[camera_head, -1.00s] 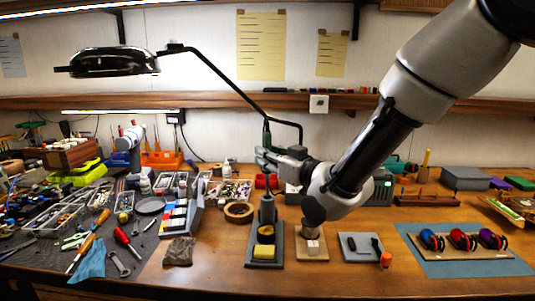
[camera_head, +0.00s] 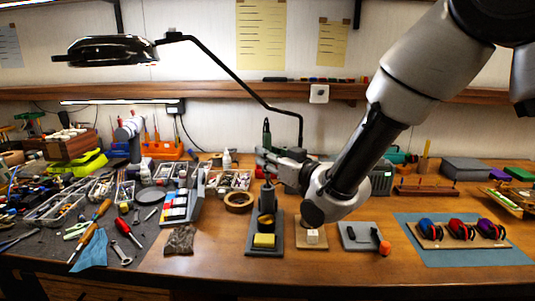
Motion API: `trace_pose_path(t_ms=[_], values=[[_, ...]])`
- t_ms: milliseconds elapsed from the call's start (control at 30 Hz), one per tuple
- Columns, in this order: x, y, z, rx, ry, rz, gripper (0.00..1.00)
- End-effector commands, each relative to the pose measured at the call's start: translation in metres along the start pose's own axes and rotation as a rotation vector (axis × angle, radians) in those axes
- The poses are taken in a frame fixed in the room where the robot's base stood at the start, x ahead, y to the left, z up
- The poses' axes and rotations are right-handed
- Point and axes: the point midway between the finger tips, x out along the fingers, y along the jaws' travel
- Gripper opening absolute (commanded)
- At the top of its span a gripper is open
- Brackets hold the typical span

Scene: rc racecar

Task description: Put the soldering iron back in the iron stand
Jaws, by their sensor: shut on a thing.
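The iron's lower part is hard to make out. I cannot tell how far its tip is inside the holder.
A wooden block with a pale cube (camera_head: 312,237) stands right of the stand. A grey plate (camera_head: 360,237) with an orange-capped item lies further right. A tape roll (camera_head: 239,200) and a parts rack (camera_head: 181,205) are to the left. A lamp arm (camera_head: 235,74) passes behind.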

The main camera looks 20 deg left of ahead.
Motion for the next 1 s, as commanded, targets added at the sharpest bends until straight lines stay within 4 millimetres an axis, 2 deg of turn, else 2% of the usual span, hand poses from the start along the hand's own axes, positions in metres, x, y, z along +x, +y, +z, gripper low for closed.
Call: trace_pose_path(t_ms=[1000], values=[[0.000,0.000,0.031,0.000,0.000,0.000,0.00]])
